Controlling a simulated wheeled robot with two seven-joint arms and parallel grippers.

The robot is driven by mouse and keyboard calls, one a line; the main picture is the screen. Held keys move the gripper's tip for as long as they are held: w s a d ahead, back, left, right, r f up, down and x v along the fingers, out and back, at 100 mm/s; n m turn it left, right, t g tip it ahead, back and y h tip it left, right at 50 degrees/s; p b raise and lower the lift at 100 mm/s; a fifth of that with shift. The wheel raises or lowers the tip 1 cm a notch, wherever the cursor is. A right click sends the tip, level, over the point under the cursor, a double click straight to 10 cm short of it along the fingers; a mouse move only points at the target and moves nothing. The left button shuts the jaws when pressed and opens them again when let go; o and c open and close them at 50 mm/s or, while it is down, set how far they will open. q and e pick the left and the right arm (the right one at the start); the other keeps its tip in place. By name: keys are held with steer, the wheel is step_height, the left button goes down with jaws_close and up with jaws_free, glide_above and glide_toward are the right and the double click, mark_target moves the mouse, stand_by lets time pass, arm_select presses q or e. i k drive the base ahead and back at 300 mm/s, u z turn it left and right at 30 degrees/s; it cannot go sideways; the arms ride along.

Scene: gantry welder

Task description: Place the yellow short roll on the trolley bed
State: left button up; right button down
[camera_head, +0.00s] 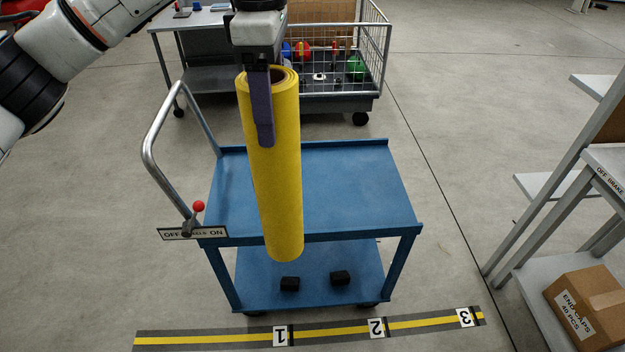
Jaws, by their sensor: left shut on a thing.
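The yellow short roll (277,180) hangs nearly upright, slightly tilted, in front of the blue trolley. My left gripper (262,115) is shut on the upper rim of the roll, with one purple finger outside its wall; the other finger is mostly hidden. The blue trolley bed (355,190) is flat and bare where it shows; the roll hides part of its left half. The roll's lower end overlaps the bed's front edge in the picture, and I cannot tell its height above the bed. My right gripper is not in view.
The trolley has a grey push handle (150,150) and a red-knobbed brake lever (198,207) at left. A wire cage cart (345,100) stands behind. A rack with a cardboard box (585,308) stands at right. Numbered floor tape (235,339) runs in front.

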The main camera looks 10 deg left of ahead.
mark_target(311, 193)
steer(key=i, duration=0.85)
